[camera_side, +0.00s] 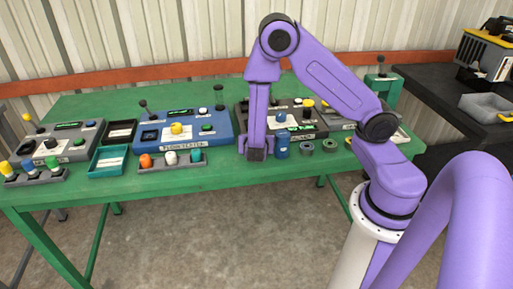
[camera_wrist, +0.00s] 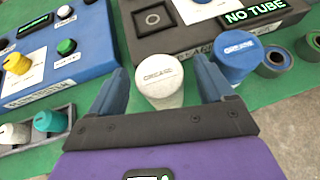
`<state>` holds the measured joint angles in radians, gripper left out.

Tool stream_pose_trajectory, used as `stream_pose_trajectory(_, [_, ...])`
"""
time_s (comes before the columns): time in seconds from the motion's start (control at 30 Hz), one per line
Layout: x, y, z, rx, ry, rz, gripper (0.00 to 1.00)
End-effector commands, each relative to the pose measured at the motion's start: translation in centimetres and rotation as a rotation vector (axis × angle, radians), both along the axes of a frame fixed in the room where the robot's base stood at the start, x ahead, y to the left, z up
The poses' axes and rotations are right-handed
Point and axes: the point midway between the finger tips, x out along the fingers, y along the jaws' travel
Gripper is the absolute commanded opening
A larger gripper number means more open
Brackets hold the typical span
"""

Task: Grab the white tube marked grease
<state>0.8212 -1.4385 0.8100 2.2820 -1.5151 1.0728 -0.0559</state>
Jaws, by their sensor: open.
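The white tube (camera_wrist: 160,84) marked GREASE stands upright on the green table, just in front of a dark device. In the wrist view, my gripper (camera_wrist: 162,78) is open, one blue finger on each side of the tube. A gap shows at the left finger; the right finger is closer, and I cannot tell whether it touches. In the side view my gripper (camera_side: 256,152) points down near the table's front edge and the white tube is hidden there. A blue tube (camera_wrist: 237,58), also marked GREASE, stands right of the right finger; it also shows in the side view (camera_side: 281,146).
The dark device (camera_wrist: 205,38) has a display (camera_wrist: 253,11) reading NO TUBE. Dark rings (camera_wrist: 275,62) lie right of the blue tube. A blue device (camera_side: 186,129) and a rack with orange, white and teal tubes (camera_side: 171,165) stand left of my gripper.

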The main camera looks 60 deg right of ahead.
Motion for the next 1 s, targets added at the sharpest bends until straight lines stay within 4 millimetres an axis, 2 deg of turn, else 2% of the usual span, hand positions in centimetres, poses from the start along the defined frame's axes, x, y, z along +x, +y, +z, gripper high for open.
stream_pose_trajectory(0.2, [1.1,-1.8,-1.2,0.001,0.001,-0.002,0.81])
stream_pose_trajectory(0.47, [1.3,-1.9,-1.3,0.000,0.000,0.001,0.81])
stream_pose_trajectory(0.5, [1.3,-1.9,-1.3,0.000,0.000,0.001,0.74])
stream_pose_trajectory(0.63, [1.3,-1.9,-1.3,0.000,0.001,0.000,0.32])
stream_pose_trajectory(0.7, [1.3,-1.9,-1.3,0.000,0.001,0.000,0.16])
stream_pose_trajectory(1.0, [1.3,-1.9,-1.1,-0.001,-0.001,0.001,0.16])
